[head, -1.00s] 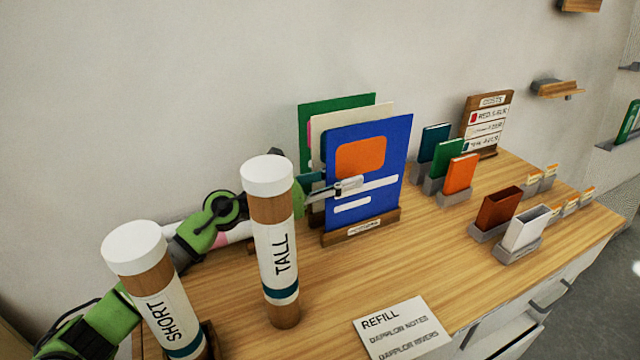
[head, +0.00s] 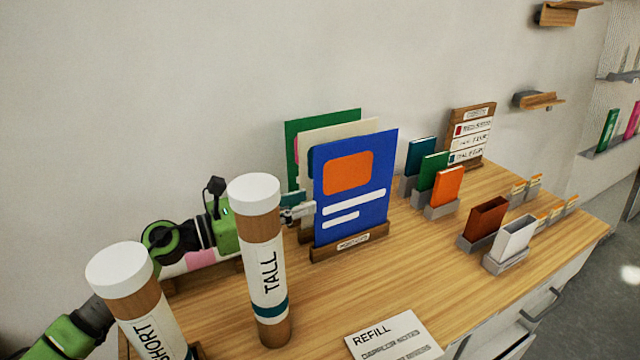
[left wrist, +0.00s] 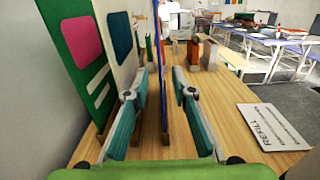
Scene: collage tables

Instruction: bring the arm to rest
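My left arm comes in from the left behind two tubes, and its left gripper (head: 300,211) is at the left edge of the blue board (head: 364,208). In the left wrist view the two teal fingers are spread wide. The blue board shows edge-on between them, with gaps on both sides, so it is not gripped. A cream board (left wrist: 117,48) and a green board (left wrist: 72,50) stand to the left of the fingers. The TALL tube (head: 262,262) hides part of my arm in the head view. My right gripper is not in view.
The SHORT tube (head: 135,300) stands at the front left, close to my arm. A REFILL card (head: 393,336) lies at the front. Small books (head: 446,186) and holders (head: 487,220) stand to the right on the wooden tabletop (head: 420,262).

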